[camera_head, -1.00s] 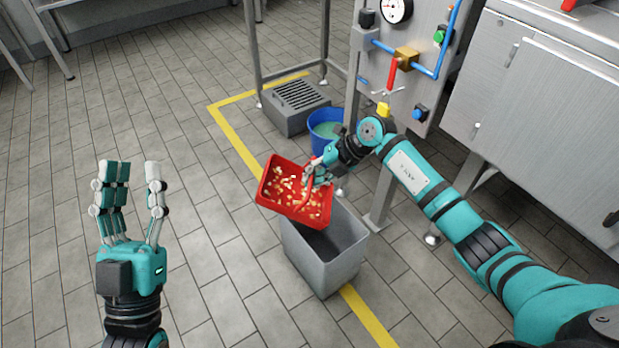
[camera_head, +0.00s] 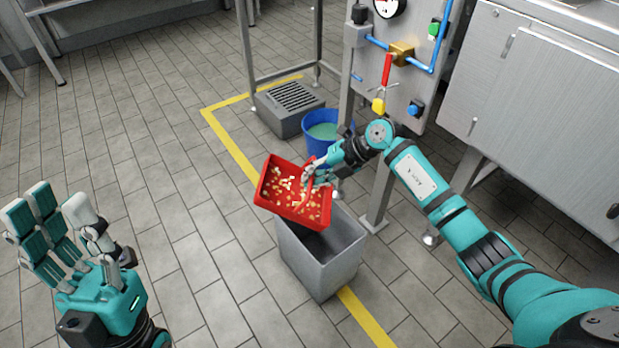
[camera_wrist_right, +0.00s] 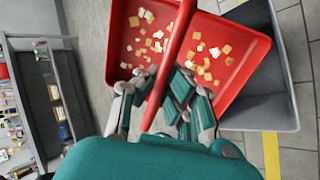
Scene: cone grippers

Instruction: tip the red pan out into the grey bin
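My right gripper (camera_head: 318,178) is shut on the pan's handle. The grey bin (camera_wrist_right: 282,60) shows beneath the pan in that view. The part of the bin's inside that shows looks dark, and its bottom is hidden. My left gripper (camera_head: 65,232) is open and empty at the lower left, fingers spread.
A blue bucket (camera_head: 318,146) with greenish liquid stands behind the bin. A grey grated box (camera_head: 290,108) is beside it. A metal panel with a gauge, blue pipe and red lever (camera_head: 387,70) rises behind my right arm. Tiled floor is free at left.

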